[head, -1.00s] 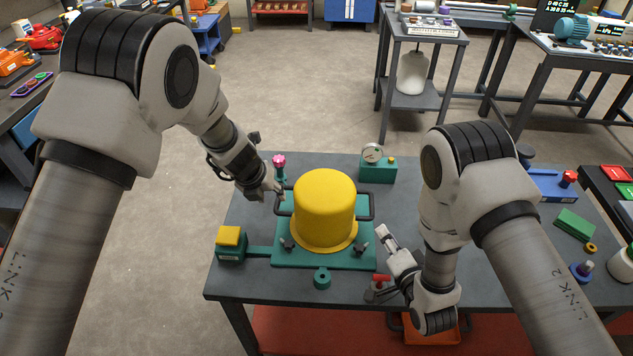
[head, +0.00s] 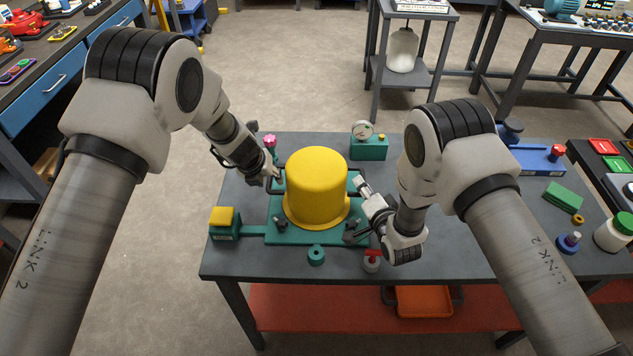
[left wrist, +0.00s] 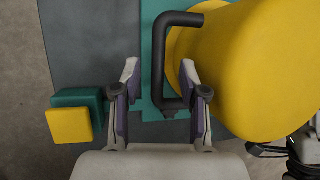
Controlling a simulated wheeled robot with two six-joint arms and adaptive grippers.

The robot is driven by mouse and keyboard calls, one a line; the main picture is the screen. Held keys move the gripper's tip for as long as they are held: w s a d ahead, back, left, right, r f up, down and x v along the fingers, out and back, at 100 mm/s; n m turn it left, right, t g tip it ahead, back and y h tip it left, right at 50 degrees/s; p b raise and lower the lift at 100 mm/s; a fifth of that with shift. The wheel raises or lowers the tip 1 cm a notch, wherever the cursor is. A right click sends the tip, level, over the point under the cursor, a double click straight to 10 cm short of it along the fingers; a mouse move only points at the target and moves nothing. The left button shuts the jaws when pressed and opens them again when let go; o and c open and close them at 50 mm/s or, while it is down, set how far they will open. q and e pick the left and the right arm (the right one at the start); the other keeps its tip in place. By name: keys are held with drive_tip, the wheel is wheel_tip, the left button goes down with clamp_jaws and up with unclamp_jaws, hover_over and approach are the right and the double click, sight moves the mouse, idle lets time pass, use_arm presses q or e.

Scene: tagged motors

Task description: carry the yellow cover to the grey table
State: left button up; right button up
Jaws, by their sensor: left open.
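The yellow cover (head: 316,182) stands upright on a green base plate (head: 290,236) on the dark grey table (head: 460,245). It has a black handle on each side; the left handle (left wrist: 185,18) shows in the left wrist view. My left gripper (head: 273,175) is at the cover's left side. In the left wrist view its open fingers (left wrist: 163,85) straddle the handle's lower part, with the right finger close to it. My right gripper (head: 362,188) is beside the right handle (head: 357,178); its finger gap is too small to read.
A green block with a yellow top (head: 222,222) is left of the plate.

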use_arm(q)
drive_tip(key=shift+x, duration=1.1)
use_arm(e)
drive_tip(key=x, duration=0.3)
drive_tip(key=shift+f, duration=0.2)
use_arm(q)
drive_tip(key=shift+a+r, duration=0.1)
use_arm(e)
drive_tip(key=shift+s+r, duration=0.1)
drive_tip(key=shift+r, duration=0.05)
use_arm(q)
drive_tip(key=c, duration=0.5)
use_arm(e)
clamp_jaws()
use_arm(q)
clamp_jaws()
drive_tip(key=shift+r, duration=0.15)
use_arm(e)
drive_tip(key=shift+r, duration=0.1)
